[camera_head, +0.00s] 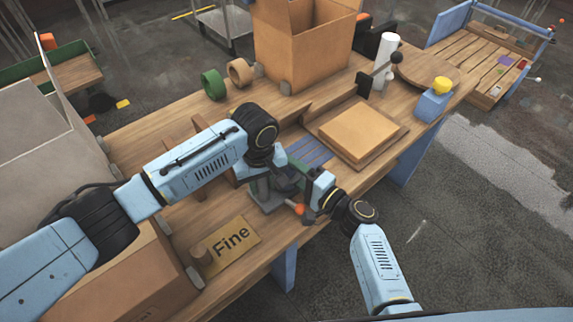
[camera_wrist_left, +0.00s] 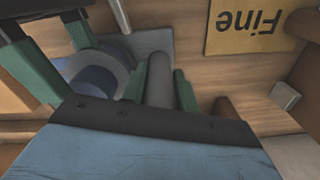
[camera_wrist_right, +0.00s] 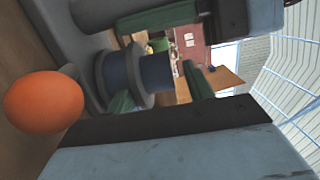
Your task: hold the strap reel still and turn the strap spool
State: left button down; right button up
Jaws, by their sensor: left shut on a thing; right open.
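The strap reel (camera_head: 267,205) is a grey stand near the table's front edge, partly hidden by my arms. My left gripper (camera_head: 277,184) is at it. In the left wrist view its green fingers are shut on the reel's grey post (camera_wrist_left: 159,82). The strap spool (camera_wrist_right: 153,73) is a dark blue cylinder with grey flanges; it also shows in the left wrist view (camera_wrist_left: 97,84). An orange knob (camera_wrist_right: 43,102) sits beside it. My right gripper (camera_wrist_right: 162,90) is open, its fingers apart close to the spool; whether they touch it cannot be told.
A "Fine" sign (camera_head: 231,243) lies left of the reel. A flat box (camera_head: 358,130) lies on a tray to the right. An open carton (camera_head: 303,45), green tape roll (camera_head: 213,84) and tan tape roll (camera_head: 240,72) stand at the back. My two grippers are very close together.

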jog(key=v, duration=0.9)
jog(key=shift+s+d+r, duration=0.1)
jog(key=shift+s+d, duration=0.05)
